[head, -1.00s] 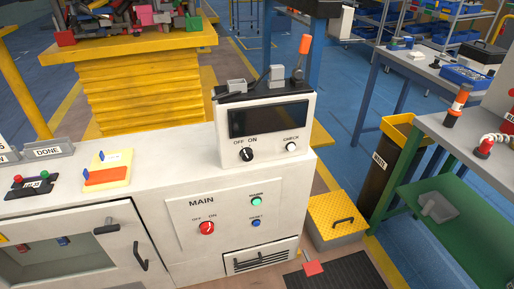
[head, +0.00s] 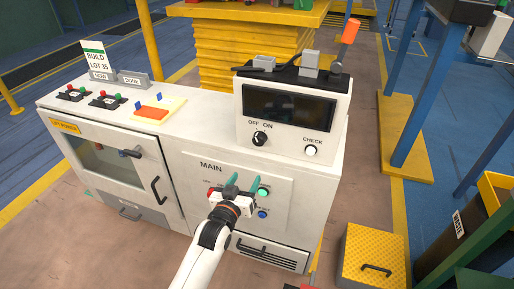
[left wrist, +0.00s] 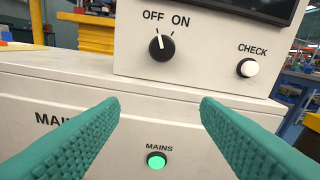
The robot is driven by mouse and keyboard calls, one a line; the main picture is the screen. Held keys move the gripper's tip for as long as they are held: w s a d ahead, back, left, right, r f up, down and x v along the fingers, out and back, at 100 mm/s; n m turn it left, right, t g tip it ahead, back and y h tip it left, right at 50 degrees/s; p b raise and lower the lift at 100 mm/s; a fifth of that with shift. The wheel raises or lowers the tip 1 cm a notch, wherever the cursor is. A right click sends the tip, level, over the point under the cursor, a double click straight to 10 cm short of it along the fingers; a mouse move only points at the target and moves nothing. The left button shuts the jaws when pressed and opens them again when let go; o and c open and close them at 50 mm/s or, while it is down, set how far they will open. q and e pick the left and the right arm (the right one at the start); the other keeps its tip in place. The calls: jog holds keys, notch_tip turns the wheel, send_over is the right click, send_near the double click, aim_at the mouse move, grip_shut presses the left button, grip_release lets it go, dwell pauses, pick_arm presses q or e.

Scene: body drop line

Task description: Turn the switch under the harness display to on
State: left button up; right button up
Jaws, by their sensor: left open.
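The harness display (head: 290,107) is a dark screen in a white box on the cabinet. Below it is a black rotary switch (head: 260,139) with OFF and ON printed above it. In the left wrist view the switch (left wrist: 162,47) has its white pointer slightly left of upright, towards OFF. My left gripper (head: 243,181) is open and empty in front of the MAIN panel, lower than the switch and apart from it. Its two teal fingers (left wrist: 160,105) spread below the switch in the left wrist view. My right gripper is not in view.
A white CHECK button (head: 311,150) sits right of the switch. The MAIN panel has a green-lit MAINS button (left wrist: 157,161), a blue button (head: 262,214) and a red knob partly hidden by my gripper.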

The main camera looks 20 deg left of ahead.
pick_arm(q)
jog(key=t, duration=0.1)
send_near(257, 142)
jog(key=w, duration=0.9)
jog(key=shift+w+d, duration=0.15)
jog(key=shift+d, duration=0.1)
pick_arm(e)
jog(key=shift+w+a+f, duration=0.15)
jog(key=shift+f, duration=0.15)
pick_arm(q)
jog(key=c, duration=1)
